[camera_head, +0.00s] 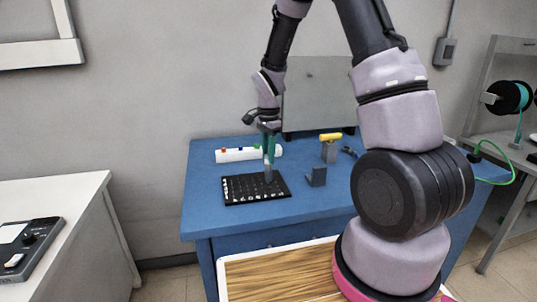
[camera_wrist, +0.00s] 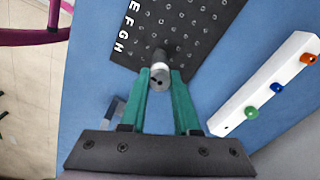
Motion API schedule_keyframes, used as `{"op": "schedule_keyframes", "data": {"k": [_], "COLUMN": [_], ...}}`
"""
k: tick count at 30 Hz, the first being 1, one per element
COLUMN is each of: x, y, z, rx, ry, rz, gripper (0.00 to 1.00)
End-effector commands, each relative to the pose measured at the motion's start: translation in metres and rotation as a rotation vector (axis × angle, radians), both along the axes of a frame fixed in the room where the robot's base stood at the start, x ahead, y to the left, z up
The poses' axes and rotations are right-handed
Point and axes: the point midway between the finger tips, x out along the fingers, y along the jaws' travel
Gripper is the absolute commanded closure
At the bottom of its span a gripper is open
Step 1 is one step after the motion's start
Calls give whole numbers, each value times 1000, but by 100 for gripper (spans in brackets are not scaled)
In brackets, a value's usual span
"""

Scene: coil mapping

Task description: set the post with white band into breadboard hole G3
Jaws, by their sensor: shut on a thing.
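The black breadboard (camera_head: 240,196) lies on the blue table. It also shows in the wrist view (camera_wrist: 205,18), with white letters E, F, G and H along one edge.
A white rack (camera_head: 228,156) with red, blue and green-topped pieces stands behind the board; it is at the right in the wrist view (camera_wrist: 240,100). A grey bracket (camera_head: 316,177) and a yellow-topped stand (camera_head: 330,150) are right of the board. The table's (camera_head: 215,222) front strip is clear.

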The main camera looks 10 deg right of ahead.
Motion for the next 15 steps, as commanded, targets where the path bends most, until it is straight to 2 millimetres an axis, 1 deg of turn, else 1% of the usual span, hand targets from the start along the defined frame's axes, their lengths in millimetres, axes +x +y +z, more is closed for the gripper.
{"op": "schedule_keyframes", "data": {"k": [3, 6, 12, 13, 15], "x": [-1, -1, -1, -1, -1], "y": [1, 1, 0, 0, 0], "z": [-2, -2, -2, -2, -2], "rx": [-2, -1, -2, -2, -1], "ry": [1, 2, 3, 3, 3], "rz": [-212, -319, -333, -333, -332], "gripper": [100, 100, 100, 59, 35]}}
